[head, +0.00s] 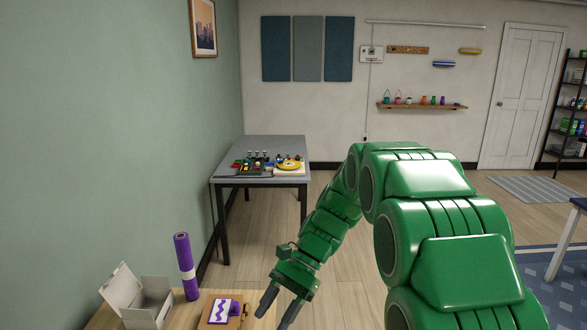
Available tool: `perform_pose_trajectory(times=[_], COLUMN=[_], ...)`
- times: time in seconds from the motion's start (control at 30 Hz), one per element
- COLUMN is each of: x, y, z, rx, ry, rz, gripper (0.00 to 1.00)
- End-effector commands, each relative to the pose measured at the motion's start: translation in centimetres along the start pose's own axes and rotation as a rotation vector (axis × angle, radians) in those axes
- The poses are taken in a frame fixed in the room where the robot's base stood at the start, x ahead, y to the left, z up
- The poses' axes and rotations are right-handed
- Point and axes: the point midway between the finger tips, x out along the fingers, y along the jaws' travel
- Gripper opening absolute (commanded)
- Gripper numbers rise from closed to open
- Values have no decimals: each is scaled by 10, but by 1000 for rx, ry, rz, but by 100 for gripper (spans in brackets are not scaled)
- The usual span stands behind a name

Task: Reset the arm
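My green arm reaches forward from the lower right in the head view and bends down to the left. My gripper (278,306) hangs at its end with its two dark fingers spread apart and nothing between them. It is just right of the wooden table (205,303), near the table's right edge.
An open white box (150,303), a purple roll (186,266) and a purple-and-white item (220,311) are on the near table. A grey table (290,147) with several colourful parts stands farther back. Bare floor (335,280) lies right of the gripper.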

Motion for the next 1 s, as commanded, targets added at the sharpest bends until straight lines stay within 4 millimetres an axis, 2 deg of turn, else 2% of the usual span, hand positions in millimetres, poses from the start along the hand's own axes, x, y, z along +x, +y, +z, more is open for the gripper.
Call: perform_pose_trajectory(times=[0.3, 1.0], x=[-5, 1], y=[50, 169], z=[31, 84], rx=[-83, -277], ry=[131, 397], rz=[42, 182], gripper=[52, 52])
